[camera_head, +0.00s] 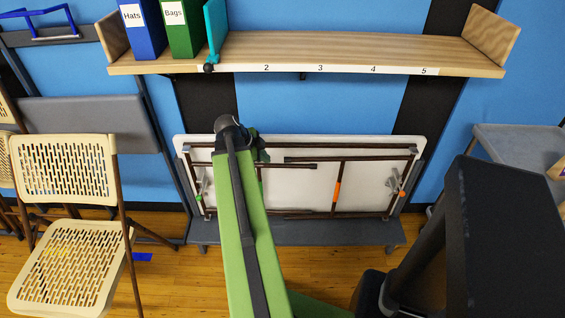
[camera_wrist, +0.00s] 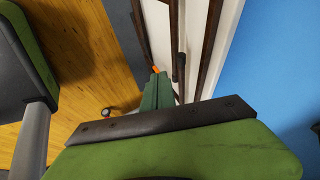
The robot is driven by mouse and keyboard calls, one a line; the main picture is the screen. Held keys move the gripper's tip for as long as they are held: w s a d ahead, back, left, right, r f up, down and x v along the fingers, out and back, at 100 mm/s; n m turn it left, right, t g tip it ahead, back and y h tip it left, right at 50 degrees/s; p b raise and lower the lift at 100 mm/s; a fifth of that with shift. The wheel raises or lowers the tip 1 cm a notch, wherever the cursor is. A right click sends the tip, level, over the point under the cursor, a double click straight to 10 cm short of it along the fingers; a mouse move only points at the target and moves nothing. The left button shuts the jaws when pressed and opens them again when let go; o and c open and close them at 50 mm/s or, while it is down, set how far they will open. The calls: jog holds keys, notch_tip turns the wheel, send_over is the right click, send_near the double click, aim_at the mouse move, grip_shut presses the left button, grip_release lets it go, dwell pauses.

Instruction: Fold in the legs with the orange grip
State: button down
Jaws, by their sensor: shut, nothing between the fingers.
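A white folding table (camera_head: 300,178) stands on its long edge against the wall, its underside facing me. Its brown leg frames (camera_head: 375,158) run along the underside and look close to it; I cannot tell if they lie fully flat. An orange grip (camera_head: 337,192) is on an upright bar right of the middle. In the wrist view an orange patch (camera_wrist: 155,69), likely that grip, shows just beyond my gripper (camera_wrist: 157,78). My gripper's green fingers are together and empty. In the head view my arm hides part of the table's left half.
The table rests on a grey stand (camera_head: 300,232). A green tab (camera_head: 199,197) and a small orange tab (camera_head: 402,193) sit at its ends. A shelf (camera_head: 330,50) with binders hangs above. A beige folding chair (camera_head: 65,170) stands left; a grey table (camera_head: 515,140) is right.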

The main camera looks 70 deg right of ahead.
jog(key=s+d+f+b, duration=0.3)
jog(key=d+f+b, duration=0.6)
jog(key=shift+d+m, duration=0.4)
jog(key=shift+s, duration=0.1)
jog(key=shift+w+d+m+g, duration=0.2)
jog(key=shift+w+d, duration=0.15)
jog(key=shift+d, duration=0.4)
jog(key=shift+w+d+m+g, duration=0.2)
jog(key=shift+w+d, duration=0.15)
jog(key=shift+d, duration=0.35)
